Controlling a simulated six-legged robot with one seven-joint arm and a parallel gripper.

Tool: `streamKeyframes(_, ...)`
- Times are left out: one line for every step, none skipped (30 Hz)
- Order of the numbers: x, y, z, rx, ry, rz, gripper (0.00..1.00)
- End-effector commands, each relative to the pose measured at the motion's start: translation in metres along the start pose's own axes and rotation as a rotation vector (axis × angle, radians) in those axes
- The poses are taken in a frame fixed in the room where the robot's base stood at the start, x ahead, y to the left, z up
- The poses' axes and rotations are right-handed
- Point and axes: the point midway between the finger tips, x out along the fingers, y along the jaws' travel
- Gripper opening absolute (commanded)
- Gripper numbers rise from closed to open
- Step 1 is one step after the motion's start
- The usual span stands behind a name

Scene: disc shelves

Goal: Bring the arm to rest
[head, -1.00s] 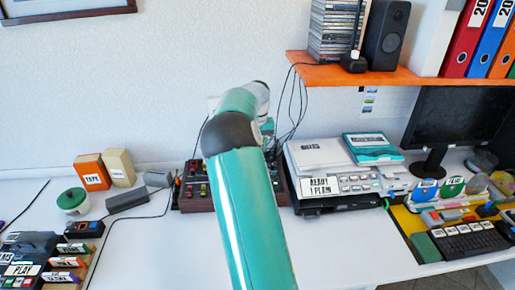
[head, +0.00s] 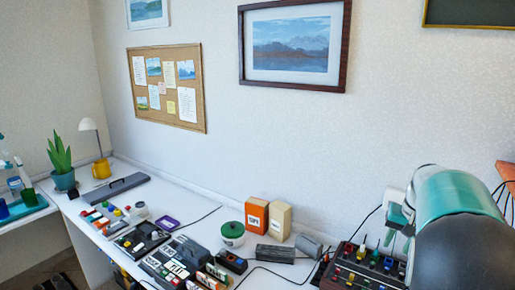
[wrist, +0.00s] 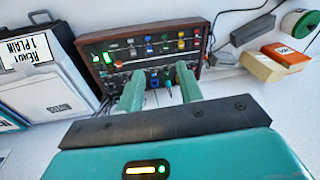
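My gripper (wrist: 159,76) shows in the wrist view with its two pale green fingers apart and nothing between them. It points toward a dark mixer box with coloured knobs (wrist: 152,48), which lies beyond the fingertips. I cannot tell the exact gap between them. In the head view my teal and dark arm fills the lower right, close to the camera. Part of my gripper (head: 398,218) shows at the arm's left side, above the mixer box (head: 366,268). The arm hides the right part of that box.
A white desk (head: 200,207) runs along the wall. A green-lidded pot (head: 232,235), an orange box (head: 256,216) and a cream box (head: 279,221) stand left of the mixer. An orange shelf (head: 507,172) shows at right.

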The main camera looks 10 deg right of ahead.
Motion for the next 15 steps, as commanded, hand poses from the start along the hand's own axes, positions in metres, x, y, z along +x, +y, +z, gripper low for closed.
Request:
streamKeyframes(-0.010, -0.013, 0.013, -0.023, 0.012, -0.014, 0.36)
streamKeyframes(-0.015, -0.021, 0.021, -0.035, 0.019, -0.021, 0.36)
streamKeyframes(-0.020, -0.030, 0.031, -0.052, 0.027, -0.029, 0.36)
streamKeyframes(-0.024, -0.036, 0.039, -0.065, 0.032, -0.034, 0.36)
streamKeyframes(-0.028, -0.043, 0.048, -0.078, 0.038, -0.039, 0.36)
streamKeyframes(-0.033, -0.051, 0.059, -0.097, 0.046, -0.046, 0.36)
streamKeyframes(-0.036, -0.058, 0.067, -0.113, 0.053, -0.050, 0.36)
streamKeyframes(-0.040, -0.063, 0.075, -0.127, 0.060, -0.054, 0.36)
streamKeyframes(-0.044, -0.071, 0.087, -0.146, 0.068, -0.060, 0.36)
streamKeyframes(-0.047, -0.077, 0.097, -0.161, 0.075, -0.063, 0.36)
streamKeyframes(-0.049, -0.082, 0.105, -0.177, 0.082, -0.066, 0.36)
streamKeyframes(-0.053, -0.088, 0.118, -0.198, 0.091, -0.070, 0.36)
streamKeyframes(-0.055, -0.093, 0.127, -0.213, 0.098, -0.072, 0.36)
streamKeyframes(-0.057, -0.098, 0.137, -0.230, 0.106, -0.074, 0.36)
streamKeyframes(-0.060, -0.103, 0.149, -0.252, 0.117, -0.076, 0.36)
